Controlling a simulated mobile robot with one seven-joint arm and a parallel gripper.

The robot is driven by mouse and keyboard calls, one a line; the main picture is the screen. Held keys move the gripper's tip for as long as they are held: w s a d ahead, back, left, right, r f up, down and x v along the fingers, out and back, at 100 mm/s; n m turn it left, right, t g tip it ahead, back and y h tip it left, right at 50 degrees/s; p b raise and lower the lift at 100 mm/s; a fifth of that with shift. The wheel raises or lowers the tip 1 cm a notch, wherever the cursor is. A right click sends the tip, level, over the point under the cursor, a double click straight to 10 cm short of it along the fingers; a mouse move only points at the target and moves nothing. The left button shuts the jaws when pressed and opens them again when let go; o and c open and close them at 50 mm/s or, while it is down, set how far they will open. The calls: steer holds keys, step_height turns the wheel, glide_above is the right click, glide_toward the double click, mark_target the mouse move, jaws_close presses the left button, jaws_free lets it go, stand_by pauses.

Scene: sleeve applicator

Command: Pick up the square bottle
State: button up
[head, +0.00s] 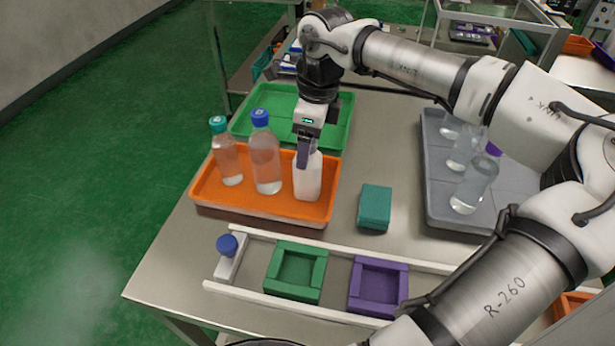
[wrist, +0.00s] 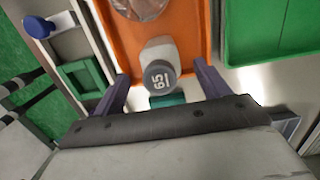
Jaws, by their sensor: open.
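The white, square-sided bottle (head: 307,178) stands upright at the right end of the orange tray (head: 262,211). In the wrist view its grey cap marked 65 (wrist: 160,76) and pale squarish shoulder show from above. My gripper (head: 307,150) is directly over this bottle, pointing down. In the wrist view my gripper (wrist: 165,80) is open, with one finger on each side of the cap and visible gaps between. The cap is hidden behind the gripper in the head view.
Two clear bottles, one blue-capped (head: 264,165) and one teal-capped (head: 227,160), stand to the left in the same tray. An empty green tray (head: 340,128) lies behind. A teal block (head: 375,207) sits to the right, before a grey tray (head: 432,165) of clear containers.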

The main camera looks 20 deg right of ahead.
step_height(320, 180, down, 2)
steer(key=shift+a+f+b, duration=0.1)
steer(key=shift+a+b, duration=0.05)
steer(key=shift+b, duration=0.15)
jaws_close()
